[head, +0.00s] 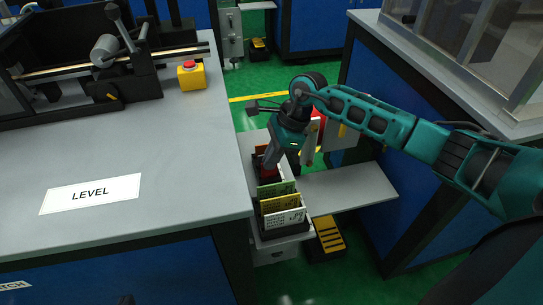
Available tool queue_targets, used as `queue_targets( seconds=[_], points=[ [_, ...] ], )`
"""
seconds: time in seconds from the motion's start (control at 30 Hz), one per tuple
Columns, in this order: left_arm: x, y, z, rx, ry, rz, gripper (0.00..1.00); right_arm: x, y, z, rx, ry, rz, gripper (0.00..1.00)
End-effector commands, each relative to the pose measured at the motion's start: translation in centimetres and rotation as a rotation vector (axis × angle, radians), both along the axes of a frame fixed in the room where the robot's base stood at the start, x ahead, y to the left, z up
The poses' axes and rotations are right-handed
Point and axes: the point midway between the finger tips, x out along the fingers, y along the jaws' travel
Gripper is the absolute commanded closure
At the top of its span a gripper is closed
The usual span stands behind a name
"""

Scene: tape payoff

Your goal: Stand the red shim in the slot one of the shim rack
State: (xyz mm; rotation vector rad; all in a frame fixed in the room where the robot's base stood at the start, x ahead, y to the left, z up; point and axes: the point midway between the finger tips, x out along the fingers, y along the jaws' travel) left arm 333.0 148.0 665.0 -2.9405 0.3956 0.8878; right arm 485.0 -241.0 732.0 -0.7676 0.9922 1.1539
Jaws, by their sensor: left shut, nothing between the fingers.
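The shim rack (285,228) is a dark holder on the low grey shelf in the gap between benches. White (284,217), yellow (281,204) and green (276,189) labelled shims stand in its near part. A small red piece, seemingly the red shim (268,172), shows farther back in the rack, just under my right gripper (285,163). That gripper points down over the rack's far half and hides part of it. I cannot tell whether its fingers are closed on the red piece or which slot is slot one. My left gripper is not in view.
The grey bench (190,180) with a LEVEL label (91,194) fills the left. A yellow box with a red button (192,75) stands at its far right. A bare shelf board (350,188) extends right of the rack. A blue cabinet (410,150) stands at right.

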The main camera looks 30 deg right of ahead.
Motion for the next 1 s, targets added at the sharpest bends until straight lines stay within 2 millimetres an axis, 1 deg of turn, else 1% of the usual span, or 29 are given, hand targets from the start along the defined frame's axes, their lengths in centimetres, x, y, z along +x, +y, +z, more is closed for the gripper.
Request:
queue_targets(
  seconds=[0.1, 0.37, 0.4, 0.67, 0.9, 1.0],
  points=[
    [-0.15, 0.01, -0.46, 0.000, 0.003, 0.000, 1.00, 0.03, -0.02, -0.33, 0.000, 0.000, 0.000, 1.00],
    [-0.33, 0.03, -0.55, 0.000, 0.007, 0.001, 1.00, 0.01, -0.02, -0.29, 0.000, 0.000, 0.000, 1.00],
    [-0.34, 0.03, -0.55, 0.000, 0.008, 0.001, 1.00, 0.02, -0.03, -0.29, 0.000, 0.000, 0.000, 0.93],
    [-0.35, 0.06, -0.58, 0.001, 0.008, 0.000, 1.00, 0.01, -0.02, -0.29, -0.001, 0.000, 0.000, 0.68],
    [-0.36, 0.13, -0.59, 0.003, 0.008, -0.001, 1.00, 0.01, -0.04, -0.26, -0.001, 0.000, 0.000, 0.67],
    [-0.35, 0.14, -0.48, 0.004, 0.008, -0.001, 1.00, 0.00, -0.23, 0.23, -0.001, -0.002, -0.001, 0.67]
  ],
)
